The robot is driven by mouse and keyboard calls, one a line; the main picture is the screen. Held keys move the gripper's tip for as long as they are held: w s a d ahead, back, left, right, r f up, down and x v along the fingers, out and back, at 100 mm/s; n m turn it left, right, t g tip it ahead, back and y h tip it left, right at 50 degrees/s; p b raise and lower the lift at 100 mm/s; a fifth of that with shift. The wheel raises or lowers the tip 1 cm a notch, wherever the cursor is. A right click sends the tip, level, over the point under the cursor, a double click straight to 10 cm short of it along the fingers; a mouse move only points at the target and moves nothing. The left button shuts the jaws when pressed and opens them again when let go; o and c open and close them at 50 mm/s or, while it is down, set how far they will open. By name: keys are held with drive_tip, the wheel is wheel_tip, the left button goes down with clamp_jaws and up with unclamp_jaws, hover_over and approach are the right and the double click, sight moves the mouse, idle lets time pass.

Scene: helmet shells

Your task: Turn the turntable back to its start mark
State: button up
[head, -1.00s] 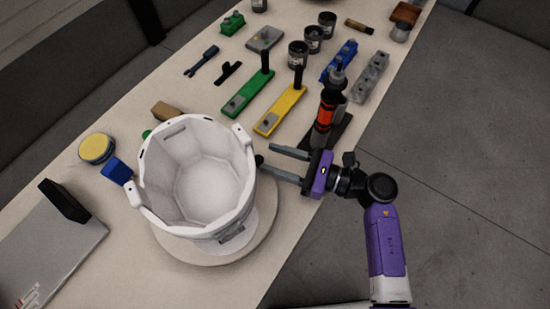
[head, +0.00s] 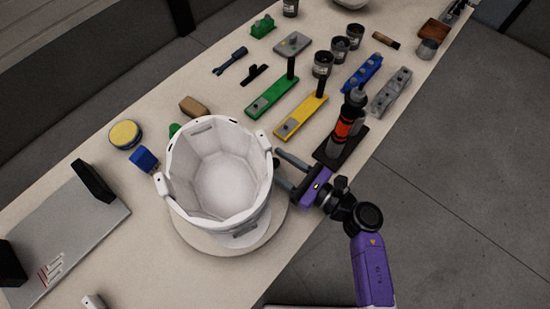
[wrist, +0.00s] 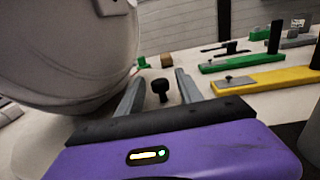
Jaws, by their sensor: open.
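The turntable (head: 262,238) is a round beige disc on the bench. A white, many-sided helmet shell (head: 218,222) stands on it, open side up, and hides most of the disc. My gripper (head: 277,168) is open at the right side of the shell, low over the bench, with its fingers pointing toward the turntable's right edge. In the wrist view, a black knob (wrist: 160,88) stands between the open fingers (wrist: 159,78), with gaps at both sides. The shell (wrist: 65,50) fills the upper left there. I cannot make out a start mark.
Yellow (head: 302,117) and green (head: 272,97) bars with upright handles lie behind. A blue block (head: 144,158) and a yellow-topped tin (head: 125,135) are left of the shell. A grey panel (head: 65,235) lies front left.

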drive_tip(key=shift+w+a, duration=0.25)
drive_tip(key=shift+a, duration=0.15)
drive_tip(key=shift+c, duration=0.4)
clamp_jaws()
idle(0.8)
